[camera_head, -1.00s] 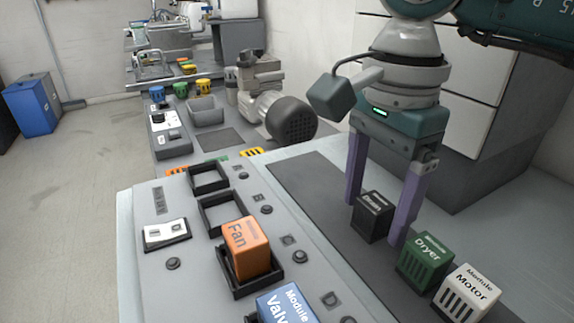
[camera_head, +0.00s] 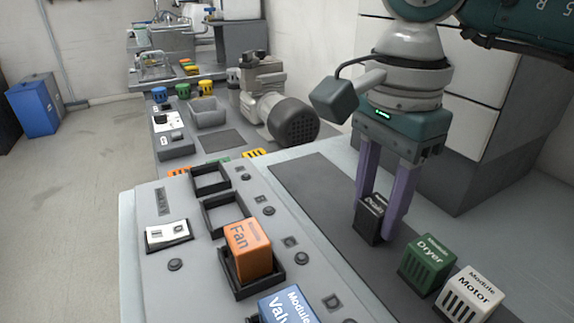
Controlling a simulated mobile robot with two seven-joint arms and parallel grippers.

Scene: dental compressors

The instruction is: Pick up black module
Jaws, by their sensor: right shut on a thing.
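The black module (camera_head: 370,219) stands on the dark mat at the right side of the panel, its white label partly covered by a finger. My right gripper (camera_head: 378,228) comes down from above with its purple fingers on either side of the module. It is shut on the black module, which appears to be still on the mat. My left gripper is not in view.
The green Dryer module (camera_head: 428,259) and white Motor module (camera_head: 470,293) stand nearer on the mat (camera_head: 300,190). The orange Fan module (camera_head: 248,250) and blue Valve module (camera_head: 288,306) are in panel slots. Two slots, the far one (camera_head: 211,179) and the middle one (camera_head: 226,214), are empty.

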